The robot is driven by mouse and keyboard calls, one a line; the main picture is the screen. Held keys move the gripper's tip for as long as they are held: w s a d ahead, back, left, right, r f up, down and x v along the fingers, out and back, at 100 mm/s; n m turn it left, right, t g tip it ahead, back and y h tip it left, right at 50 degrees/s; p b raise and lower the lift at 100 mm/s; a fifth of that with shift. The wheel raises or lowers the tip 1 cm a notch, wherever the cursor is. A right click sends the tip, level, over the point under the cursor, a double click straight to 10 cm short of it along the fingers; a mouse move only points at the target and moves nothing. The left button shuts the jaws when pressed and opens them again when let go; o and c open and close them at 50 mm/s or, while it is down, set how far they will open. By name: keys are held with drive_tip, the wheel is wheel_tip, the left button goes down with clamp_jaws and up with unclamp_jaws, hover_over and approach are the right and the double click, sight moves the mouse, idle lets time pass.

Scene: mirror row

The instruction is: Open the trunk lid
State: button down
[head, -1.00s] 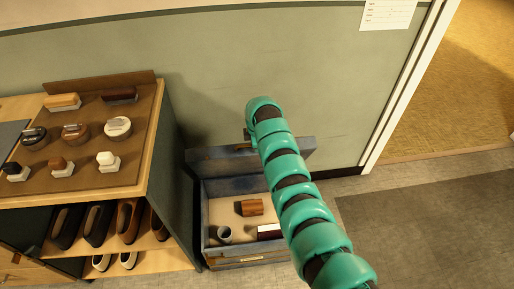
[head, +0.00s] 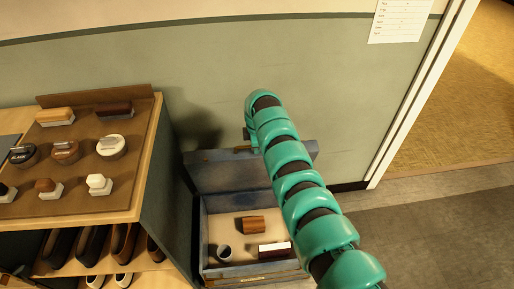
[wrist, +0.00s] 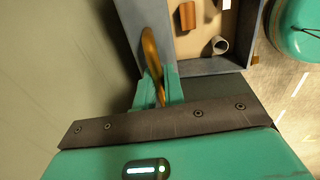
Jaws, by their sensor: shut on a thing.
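The trunk (head: 207,250) is a weathered blue-grey box on the floor against the wall. Its lid (head: 212,172) stands raised at the back, leaving the inside in view. My gripper (wrist: 160,92) is shut on the brass handle (wrist: 151,52) at the lid's edge in the wrist view. In the head view my teal arm crosses the trunk's right side and hides part of the lid and most of the gripper. Inside lie a brown wooden block (head: 253,225), a grey cup (head: 224,252) and a dark red box with a white top (head: 275,250).
A shelf unit (head: 140,190) stands close on the trunk's left, with brushes and tins on top and shoes (head: 90,245) below. The wall (head: 350,100) is just behind the lid. A doorway frame (head: 420,95) is at the right. The floor (head: 430,235) to the right is clear.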

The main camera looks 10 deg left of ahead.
drive_tip(key=shift+w+a, duration=0.1)
drive_tip(key=shift+w, duration=0.4)
drive_tip(key=c, duration=1.6)
unclamp_jaws()
drive_tip(key=shift+w, duration=0.1)
drive_tip(key=shift+c, duration=0.2)
drive_tip(key=shift+r, duration=0.15)
wheel_tip(320, 180, up, 17)
drive_tip(key=s+p, duration=0.2)
drive_tip(key=p, duration=0.1)
drive_tip(key=shift+s+d+p, duration=0.2)
drive_tip(key=shift+d+p, duration=0.15)
drive_tip(key=shift+p, duration=0.05)
